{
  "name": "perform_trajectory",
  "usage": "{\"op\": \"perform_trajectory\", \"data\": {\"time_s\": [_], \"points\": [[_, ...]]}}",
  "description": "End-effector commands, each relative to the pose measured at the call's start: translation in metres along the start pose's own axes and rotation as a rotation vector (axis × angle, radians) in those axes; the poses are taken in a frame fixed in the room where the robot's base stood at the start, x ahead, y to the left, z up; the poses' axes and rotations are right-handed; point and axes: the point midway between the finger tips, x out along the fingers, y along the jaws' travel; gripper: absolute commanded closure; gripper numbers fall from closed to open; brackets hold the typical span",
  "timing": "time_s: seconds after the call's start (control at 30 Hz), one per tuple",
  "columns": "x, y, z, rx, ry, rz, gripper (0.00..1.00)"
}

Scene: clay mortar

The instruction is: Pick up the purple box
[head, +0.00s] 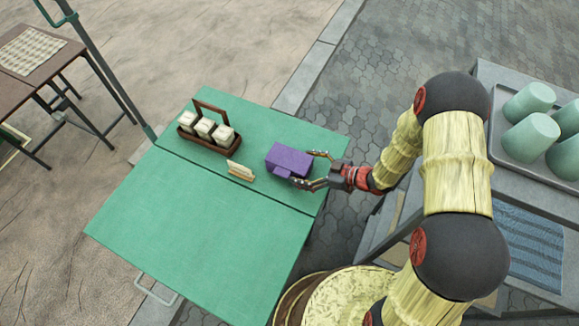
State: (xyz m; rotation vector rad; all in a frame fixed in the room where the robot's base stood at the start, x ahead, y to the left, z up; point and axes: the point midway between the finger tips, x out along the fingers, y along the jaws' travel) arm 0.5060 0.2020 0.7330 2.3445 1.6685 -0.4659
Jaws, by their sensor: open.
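The purple box (289,158) lies on the green table (196,236), near its right edge, with a small tab on its near side. My gripper (307,170) comes in from the right, low over the table. It is open, with one finger by the box's right end and the other by its near side. I cannot tell whether the fingers touch the box.
A brown wooden caddy (209,143) with pale jars stands left of the box. A small cream card holder (241,171) sits between them. The table's near half is clear. A grey shelf (483,80) with green cups (530,138) stands at right.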

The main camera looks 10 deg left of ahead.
Motion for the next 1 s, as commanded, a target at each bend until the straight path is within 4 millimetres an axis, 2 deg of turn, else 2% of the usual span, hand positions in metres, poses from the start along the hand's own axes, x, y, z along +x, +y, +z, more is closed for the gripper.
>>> {"op": "perform_trajectory", "data": {"time_s": [0.43, 0.73, 1.0], "points": [[0.054, 0.0, 0.001, 0.0, -0.001, 0.0, 0.14], [0.058, 0.0, 0.0, 0.001, -0.001, 0.001, 0.14], [0.057, 0.0, 0.0, 0.001, -0.001, 0.001, 0.29]]}}
